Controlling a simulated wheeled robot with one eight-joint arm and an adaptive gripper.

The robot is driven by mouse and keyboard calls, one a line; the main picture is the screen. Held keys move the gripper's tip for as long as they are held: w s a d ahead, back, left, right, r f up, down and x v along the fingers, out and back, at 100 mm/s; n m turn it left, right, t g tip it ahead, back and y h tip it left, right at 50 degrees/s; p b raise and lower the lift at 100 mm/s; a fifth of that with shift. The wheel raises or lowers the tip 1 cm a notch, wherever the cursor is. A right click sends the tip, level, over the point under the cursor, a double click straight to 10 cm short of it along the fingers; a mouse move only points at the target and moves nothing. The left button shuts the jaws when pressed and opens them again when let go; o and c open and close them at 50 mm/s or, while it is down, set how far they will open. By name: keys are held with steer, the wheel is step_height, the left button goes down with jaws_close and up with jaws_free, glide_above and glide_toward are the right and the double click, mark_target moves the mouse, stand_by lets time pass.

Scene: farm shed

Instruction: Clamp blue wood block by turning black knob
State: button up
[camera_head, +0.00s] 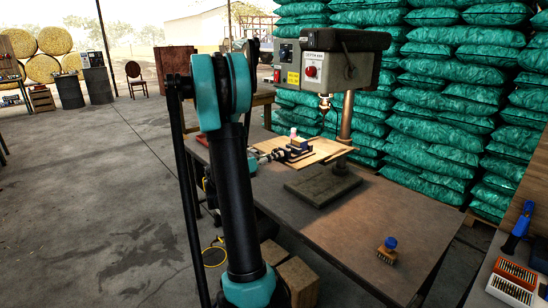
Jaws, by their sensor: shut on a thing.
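A small dark vise (297,154) lies on a light wooden board on the workbench. A small bluish piece (300,143), seemingly the blue wood block, sits at the vise; whether the jaws touch it is too small to tell. My gripper (270,156) is at the left end of the vise, partly behind my teal and black arm. It is shut on the black knob at that end; the knob itself is mostly hidden by the fingers.
A drill press (330,66) stands over the bench, its bit above and right of the vise. A blue-handled brush (388,250) lies on the workbench (375,212) at front right. Green sacks (450,95) are stacked behind.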

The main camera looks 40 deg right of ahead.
steer(key=m, duration=2.5)
steer(key=o, duration=1.3)
steer(key=a, duration=0.9)
steer(key=shift+s, duration=0.4)
